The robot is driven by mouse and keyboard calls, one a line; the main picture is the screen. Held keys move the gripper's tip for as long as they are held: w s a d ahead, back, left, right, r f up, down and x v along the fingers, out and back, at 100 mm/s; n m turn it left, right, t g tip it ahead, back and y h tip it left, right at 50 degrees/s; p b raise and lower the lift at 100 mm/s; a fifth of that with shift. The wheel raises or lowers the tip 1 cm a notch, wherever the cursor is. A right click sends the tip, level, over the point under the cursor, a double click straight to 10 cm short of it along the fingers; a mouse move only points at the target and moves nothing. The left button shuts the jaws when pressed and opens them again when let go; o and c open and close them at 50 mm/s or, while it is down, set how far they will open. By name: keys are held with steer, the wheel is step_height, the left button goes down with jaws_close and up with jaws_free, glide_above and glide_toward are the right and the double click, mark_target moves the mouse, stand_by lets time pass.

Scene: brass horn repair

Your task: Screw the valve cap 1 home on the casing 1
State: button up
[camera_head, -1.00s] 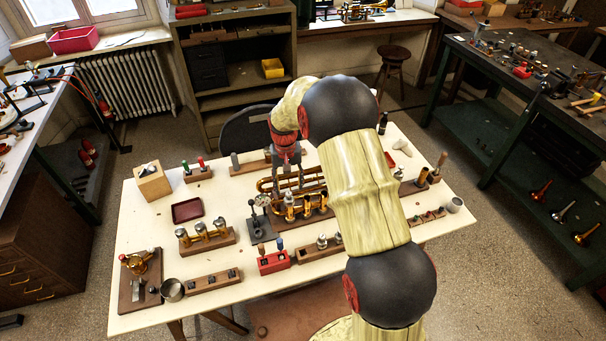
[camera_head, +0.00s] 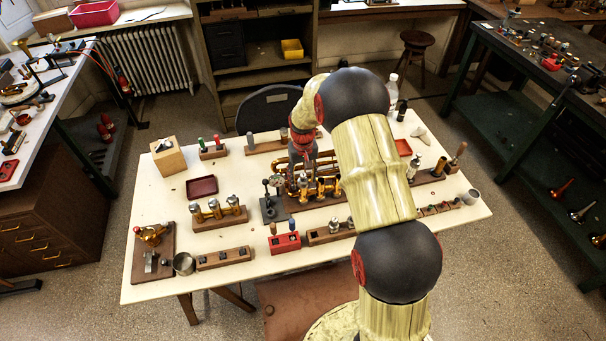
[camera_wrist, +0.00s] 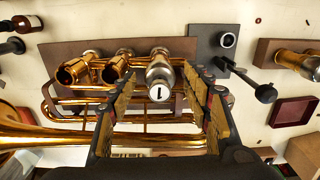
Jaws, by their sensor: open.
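The brass horn (camera_wrist: 60,140) lies on the table under my gripper, with its casings in a row; it also shows in the head view (camera_head: 325,190). In the wrist view, two casings have open brass ends, the left (camera_wrist: 72,73) and the middle (camera_wrist: 115,70). The third, casing 1 (camera_wrist: 160,57), carries a silver piece with a white end face bearing a dark mark, seemingly valve cap 1 (camera_wrist: 159,80). I cannot tell how far it is screwed down. My gripper (camera_wrist: 163,88) is open, its fingers on either side of the cap with visible gaps. In the head view my gripper (camera_head: 303,172) is partly hidden.
A dark stand with a round-headed lever (camera_wrist: 235,65) is close to the right finger. A dark red tray (camera_head: 201,187), a wooden valve block (camera_head: 218,217) and a red holder (camera_head: 285,242) stand nearby. Bare white tabletop (camera_head: 155,207) shows at the left.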

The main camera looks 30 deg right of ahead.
steer(key=shift+c, duration=1.1)
jaws_close()
steer(key=shift+o, duration=1.1)
jaws_free()
step_height(320, 180, up, 12)
steer(key=shift+f, duration=0.1)
